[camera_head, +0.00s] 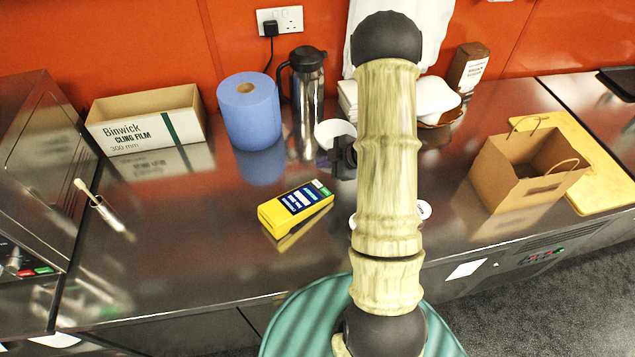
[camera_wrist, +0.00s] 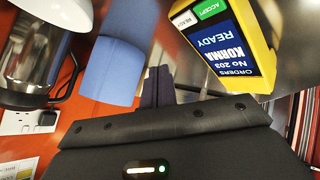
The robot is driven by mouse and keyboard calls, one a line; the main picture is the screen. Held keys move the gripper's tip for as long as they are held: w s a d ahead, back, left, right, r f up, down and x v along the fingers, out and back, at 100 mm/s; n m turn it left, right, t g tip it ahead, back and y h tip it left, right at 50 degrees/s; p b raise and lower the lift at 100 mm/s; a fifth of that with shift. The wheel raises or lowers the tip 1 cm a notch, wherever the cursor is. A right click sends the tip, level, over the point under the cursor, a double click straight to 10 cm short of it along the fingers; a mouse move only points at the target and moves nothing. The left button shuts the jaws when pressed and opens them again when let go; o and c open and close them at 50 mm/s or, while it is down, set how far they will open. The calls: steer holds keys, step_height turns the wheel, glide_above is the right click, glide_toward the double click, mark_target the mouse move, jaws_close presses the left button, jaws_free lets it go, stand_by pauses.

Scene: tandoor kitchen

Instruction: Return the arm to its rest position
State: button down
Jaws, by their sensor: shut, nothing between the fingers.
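My arm rises through the middle of the head view. My gripper (camera_head: 342,160) shows as a small dark shape left of the arm, above the steel counter (camera_head: 235,215); the arm hides part of it. In the wrist view my gripper (camera_wrist: 157,88) has its two dark fingers together, with nothing between them. The yellow order device (camera_head: 296,207) stands on the counter left of and nearer than my gripper. It also shows in the wrist view (camera_wrist: 262,75), beside the fingers and apart from them.
A blue paper roll (camera_head: 249,112), a steel flask (camera_head: 307,95) and a cling film box (camera_head: 147,120) stand at the back left. A white round thing (camera_head: 333,132) is close to my gripper. A paper bag (camera_head: 520,172) stands at right. The front left counter is mostly clear.

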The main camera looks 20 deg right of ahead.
stand_by(0.4)
step_height(320, 180, up, 10)
steer(key=s+a+m+h, duration=0.2)
steer(key=m+h, duration=0.4)
steer(key=m, duration=0.1)
steer(key=s+a+r+m+g, duration=0.2)
steer(key=s+a+m, duration=0.1)
steer(key=s, duration=0.4)
steer(key=s+a+r+m+g, duration=0.2)
steer(key=s+a+m+g, duration=0.1)
steer(key=s+a, duration=0.3)
steer(key=shift+s+a+m, duration=0.3)
steer(key=shift+s+m, duration=0.4)
steer(key=shift+s, duration=0.5)
steer(key=shift+r, duration=0.1)
